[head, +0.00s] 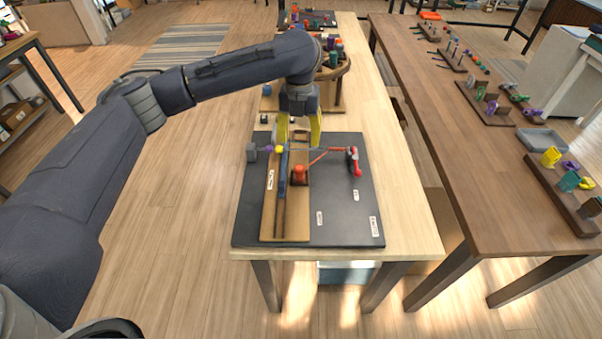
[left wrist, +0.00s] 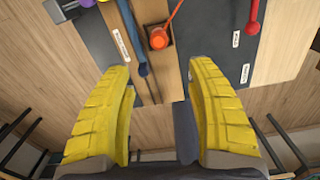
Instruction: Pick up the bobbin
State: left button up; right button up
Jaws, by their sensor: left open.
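An orange bobbin-like piece (head: 299,174) sits on the light wooden strip (head: 297,226), with a red-orange cord running from it to a red piece (head: 355,166) at the right. The orange piece also shows in the left wrist view (left wrist: 158,40), in a small square seat, beyond the fingertips. My left gripper (head: 299,142) has two yellow fingers, wide apart with nothing between them. In the head view it points down just behind the orange piece; in the left wrist view its fingertips (left wrist: 162,72) appear apart from it. My right gripper is not in view.
A dark bar (head: 281,190) lies along the strip. The black mat (head: 343,222) has bare room at the right front. A round wooden holder (head: 343,82) stands behind; a brown side table (head: 450,150) is at right.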

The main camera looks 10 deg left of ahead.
aim_at(299, 168)
pick_arm(q)
notch_tip(299, 168, down, 15)
jog(key=shift+w+a+r, duration=0.1)
jog(key=shift+a+r, duration=0.05)
jog(key=shift+r, duration=0.05)
dwell(0.6)
grip_shut()
dwell(0.4)
